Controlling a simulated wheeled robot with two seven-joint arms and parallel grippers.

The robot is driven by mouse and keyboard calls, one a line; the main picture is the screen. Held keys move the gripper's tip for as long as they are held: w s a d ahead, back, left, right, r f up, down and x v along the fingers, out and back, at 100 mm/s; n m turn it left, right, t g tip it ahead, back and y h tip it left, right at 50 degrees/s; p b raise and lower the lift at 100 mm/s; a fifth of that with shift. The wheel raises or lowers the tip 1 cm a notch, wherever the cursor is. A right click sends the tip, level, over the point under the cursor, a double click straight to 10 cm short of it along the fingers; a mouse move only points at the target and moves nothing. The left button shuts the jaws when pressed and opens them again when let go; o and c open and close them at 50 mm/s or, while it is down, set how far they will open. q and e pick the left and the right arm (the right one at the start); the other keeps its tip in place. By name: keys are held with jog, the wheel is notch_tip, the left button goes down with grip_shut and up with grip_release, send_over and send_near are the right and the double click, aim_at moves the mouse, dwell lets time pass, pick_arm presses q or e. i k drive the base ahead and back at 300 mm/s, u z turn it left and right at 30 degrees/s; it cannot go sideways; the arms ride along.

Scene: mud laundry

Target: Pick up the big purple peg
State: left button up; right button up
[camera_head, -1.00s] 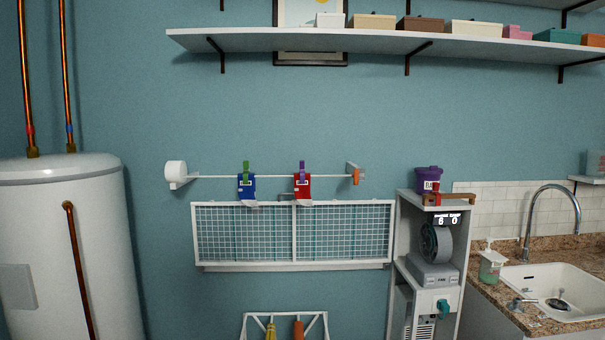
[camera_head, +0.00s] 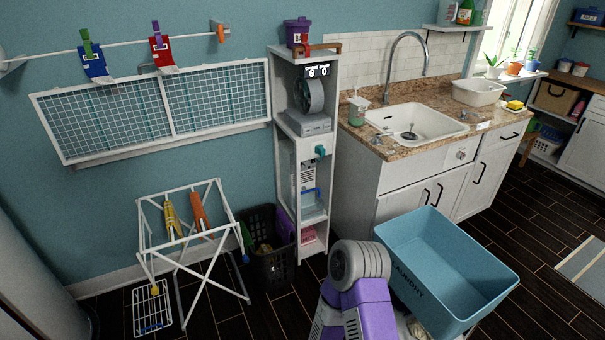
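A purple peg (camera_head: 156,29) is clipped on the white line, above a red cloth (camera_head: 162,52). A green peg (camera_head: 86,37) is clipped on the same line, above a blue cloth (camera_head: 92,63). A yellow peg (camera_head: 172,217) and an orange peg (camera_head: 199,211) hang on the white drying rack (camera_head: 219,188). A purple thing (camera_head: 285,222) shows at the dark basket (camera_head: 266,265), partly hidden; I cannot tell if it is a peg. Purple and grey links of my arm show at the bottom. Neither of my grippers is in view.
A blue laundry tub (camera_head: 445,262) stands at the lower right, close to my arm. A tall white shelf unit (camera_head: 286,166) stands behind the basket. The sink counter (camera_head: 376,141) is to its right. Dark floor is open at the right.

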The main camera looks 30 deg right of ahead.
aim_at(157, 32)
jog(key=u, duration=0.65)
jog(key=i, duration=1.2)
jog(key=u, duration=0.2)
